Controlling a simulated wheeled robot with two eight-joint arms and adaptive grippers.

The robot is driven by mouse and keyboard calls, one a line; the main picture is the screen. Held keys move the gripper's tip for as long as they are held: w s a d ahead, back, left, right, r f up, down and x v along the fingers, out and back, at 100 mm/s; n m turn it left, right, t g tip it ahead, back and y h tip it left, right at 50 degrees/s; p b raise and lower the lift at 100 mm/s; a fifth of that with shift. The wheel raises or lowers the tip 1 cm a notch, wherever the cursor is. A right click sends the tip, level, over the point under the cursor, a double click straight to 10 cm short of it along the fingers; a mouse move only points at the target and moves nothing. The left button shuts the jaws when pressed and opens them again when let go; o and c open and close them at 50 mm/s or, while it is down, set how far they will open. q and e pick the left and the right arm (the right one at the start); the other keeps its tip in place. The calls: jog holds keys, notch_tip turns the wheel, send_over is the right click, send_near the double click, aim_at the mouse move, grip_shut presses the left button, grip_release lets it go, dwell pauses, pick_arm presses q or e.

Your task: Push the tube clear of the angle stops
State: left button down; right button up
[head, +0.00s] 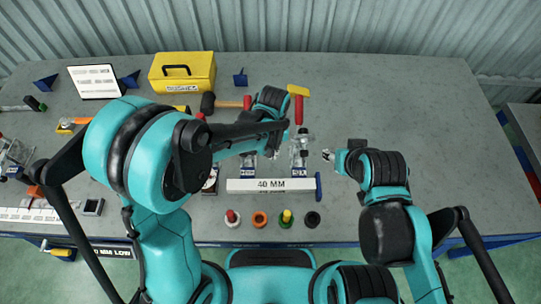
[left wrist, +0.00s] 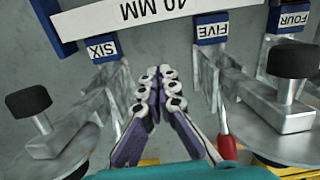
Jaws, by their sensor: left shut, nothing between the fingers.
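The tube is a white bar marked 40 MM (head: 268,185) with a blue end plate (head: 318,187) at its right end. It also shows upside down along the top of the left wrist view (left wrist: 165,16). My left gripper (left wrist: 159,70) is shut and empty between the SIX and FIVE stops, pointing at the tube. A small gap seems to separate them; contact cannot be told. My right gripper (head: 330,156) is right of the stops; its finger opening is unclear.
Several coloured round pieces, including an orange one (head: 259,219), stand along the near table edge. A yellow toolbox (head: 182,72), a hammer (head: 207,103) and a white sign (head: 95,81) are at the back. The table's right side (head: 420,120) is clear.

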aim_at(274, 183)
pick_arm(q)
notch_tip(274, 183, down, 8)
jog(key=shift+r+b, duration=0.1)
jog(key=shift+b, duration=1.15)
jog(key=s, duration=0.3)
jog(key=shift+s+d+r, duration=0.1)
jog(key=shift+s+r, duration=0.05)
jog(key=shift+s, duration=0.3)
jog(key=shift+s, duration=0.1)
jog(key=s+b, duration=0.1)
jog(key=s, duration=0.1)
jog(key=shift+s, duration=0.5)
